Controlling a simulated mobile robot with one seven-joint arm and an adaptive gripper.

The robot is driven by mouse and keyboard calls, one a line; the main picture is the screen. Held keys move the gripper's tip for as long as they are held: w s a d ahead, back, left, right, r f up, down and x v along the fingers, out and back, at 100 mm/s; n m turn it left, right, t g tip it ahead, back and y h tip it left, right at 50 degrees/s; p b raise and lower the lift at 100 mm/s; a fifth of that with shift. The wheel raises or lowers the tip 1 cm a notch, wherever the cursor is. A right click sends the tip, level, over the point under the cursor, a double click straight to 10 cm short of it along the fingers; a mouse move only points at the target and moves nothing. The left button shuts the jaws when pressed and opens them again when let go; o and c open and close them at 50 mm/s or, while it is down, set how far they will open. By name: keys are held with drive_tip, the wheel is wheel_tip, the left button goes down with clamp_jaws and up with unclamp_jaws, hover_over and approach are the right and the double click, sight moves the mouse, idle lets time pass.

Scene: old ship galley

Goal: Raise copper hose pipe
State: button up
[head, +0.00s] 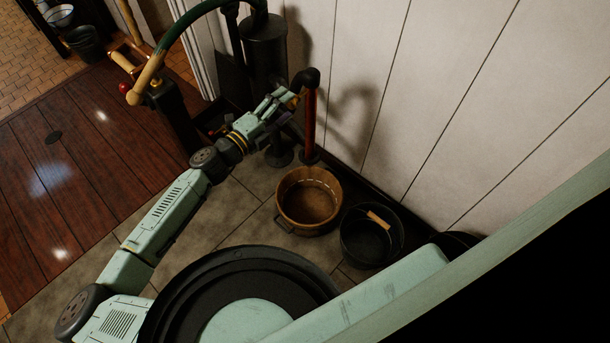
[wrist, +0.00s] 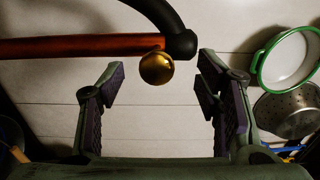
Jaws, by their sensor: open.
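The copper hose pipe (head: 310,125) stands upright against the white plank wall, with a black elbow (head: 306,77) at its top. In the wrist view the copper pipe (wrist: 80,47) runs across the upper left and meets the black elbow (wrist: 182,42). A round gold knob (wrist: 156,70) shows just below their joint, between my fingertips in the picture. My gripper (head: 295,94) is open beside the upper part of the pipe. In the wrist view its jaws (wrist: 160,82) are spread wide, and nothing is seen clamped between them.
A wooden tub (head: 283,190) and a dark bucket (head: 349,252) stand on the floor below the pipe. A black cylinder pump (head: 265,45) stands left of the pipe. A green-rimmed white pan (wrist: 288,58) and a metal colander (wrist: 285,118) show at right in the wrist view.

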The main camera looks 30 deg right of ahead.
drive_tip(key=v, duration=0.9)
drive_tip(key=shift+a, duration=0.1)
idle(0.3)
